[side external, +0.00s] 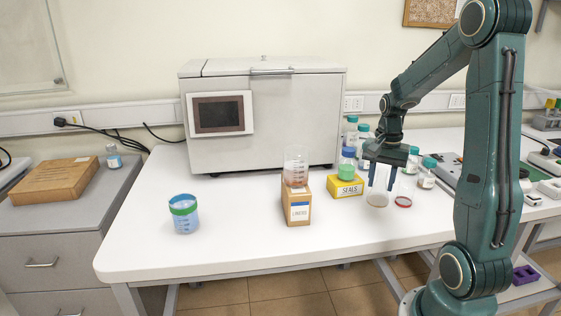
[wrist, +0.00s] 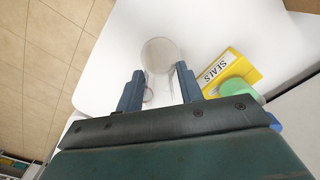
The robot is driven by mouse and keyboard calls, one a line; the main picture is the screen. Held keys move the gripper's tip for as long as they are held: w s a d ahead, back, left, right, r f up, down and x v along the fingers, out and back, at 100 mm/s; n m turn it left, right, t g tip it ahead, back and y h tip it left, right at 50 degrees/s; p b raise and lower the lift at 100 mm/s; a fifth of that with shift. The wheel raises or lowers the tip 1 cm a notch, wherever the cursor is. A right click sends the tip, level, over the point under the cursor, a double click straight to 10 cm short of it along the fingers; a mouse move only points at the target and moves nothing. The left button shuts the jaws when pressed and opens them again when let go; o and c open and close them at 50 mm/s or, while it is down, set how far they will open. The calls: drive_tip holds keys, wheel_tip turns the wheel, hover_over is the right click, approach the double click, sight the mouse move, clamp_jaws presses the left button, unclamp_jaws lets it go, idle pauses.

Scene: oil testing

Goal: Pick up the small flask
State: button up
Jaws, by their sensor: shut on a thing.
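The small flask (side external: 377,199) is clear glass with a rounded, faintly brownish body. In the side view it is at the right part of the white table, below my gripper (side external: 381,185). My gripper points down with a blue finger on either side of the flask and is shut on it. In the wrist view the flask's round body (wrist: 160,54) shows just beyond and between the two fingertips of my gripper (wrist: 158,82). The flask's neck is mostly hidden by the fingers. I cannot tell whether its base touches the table.
A yellow SEALS box (side external: 345,187) with a green-filled bottle (side external: 347,163) stands close left. A small red-rimmed dish (side external: 403,201) is close right, near capped bottles (side external: 427,173). A clear beaker (side external: 296,166) tops a cardboard box (side external: 297,204). The front table (side external: 245,235) is clear.

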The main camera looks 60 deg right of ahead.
wheel_tip(320, 180, up, 16)
drive_tip(key=shift+f, duration=0.15)
idle(0.8)
